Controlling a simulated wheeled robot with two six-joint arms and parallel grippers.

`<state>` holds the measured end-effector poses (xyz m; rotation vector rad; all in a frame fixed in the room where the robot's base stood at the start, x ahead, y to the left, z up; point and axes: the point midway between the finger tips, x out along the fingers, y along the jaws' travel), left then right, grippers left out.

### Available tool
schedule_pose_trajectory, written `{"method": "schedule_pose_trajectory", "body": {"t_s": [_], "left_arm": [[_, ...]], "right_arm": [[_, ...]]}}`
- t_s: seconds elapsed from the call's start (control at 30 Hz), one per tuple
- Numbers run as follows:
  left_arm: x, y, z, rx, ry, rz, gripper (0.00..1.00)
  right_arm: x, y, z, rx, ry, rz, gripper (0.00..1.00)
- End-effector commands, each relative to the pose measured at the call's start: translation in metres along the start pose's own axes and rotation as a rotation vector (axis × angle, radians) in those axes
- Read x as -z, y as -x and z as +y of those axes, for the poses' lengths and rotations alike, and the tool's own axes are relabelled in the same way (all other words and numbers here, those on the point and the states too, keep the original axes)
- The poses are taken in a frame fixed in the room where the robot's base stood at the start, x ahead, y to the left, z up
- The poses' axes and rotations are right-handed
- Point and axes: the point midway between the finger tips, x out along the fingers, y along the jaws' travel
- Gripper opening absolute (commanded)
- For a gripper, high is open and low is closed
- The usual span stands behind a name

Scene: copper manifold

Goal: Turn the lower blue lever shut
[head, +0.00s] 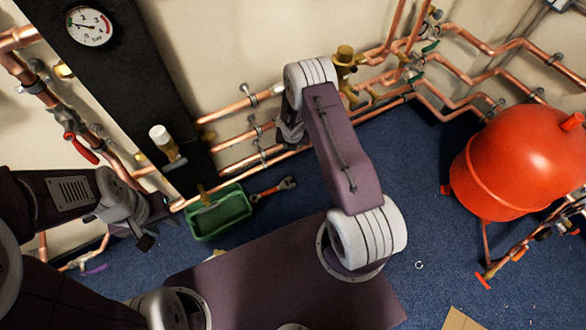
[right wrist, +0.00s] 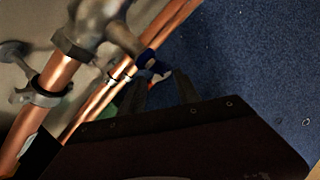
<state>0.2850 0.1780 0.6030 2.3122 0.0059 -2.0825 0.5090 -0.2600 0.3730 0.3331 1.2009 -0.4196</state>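A blue lever (right wrist: 147,60) shows in the right wrist view, beside a copper pipe and close to the blue floor. In the head view my right arm covers the lever and most of the right gripper. My left gripper (head: 157,230) hangs at the lower left, apart from the pipes, with its fingers spread and empty.
Copper pipes (head: 230,110) run along the wall. A green tray (head: 222,233) and a wrench (head: 277,188) lie on the floor. A red-handled valve (head: 82,150) is at left, a brass valve (head: 345,60) near my right arm. A red tank (head: 515,160) stands right.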

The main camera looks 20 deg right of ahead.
Motion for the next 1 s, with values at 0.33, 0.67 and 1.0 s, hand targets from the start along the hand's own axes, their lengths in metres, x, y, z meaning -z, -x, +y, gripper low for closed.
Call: {"method": "schedule_pose_trajectory", "body": {"t_s": [0.33, 0.67, 1.0], "left_arm": [[-0.009, -0.092, -0.002, 0.000, 0.000, 0.000, 0.36], [-0.011, -0.113, -0.002, 0.000, 0.000, 0.000, 0.36], [-0.011, -0.112, -0.002, 0.000, 0.000, 0.000, 0.36]], "right_arm": [[0.060, 0.007, -0.004, -0.004, 0.004, -0.003, 0.39], [0.101, 0.033, -0.008, -0.003, 0.000, -0.002, 0.39], [0.102, 0.035, -0.009, -0.002, -0.001, -0.001, 0.39]]}}
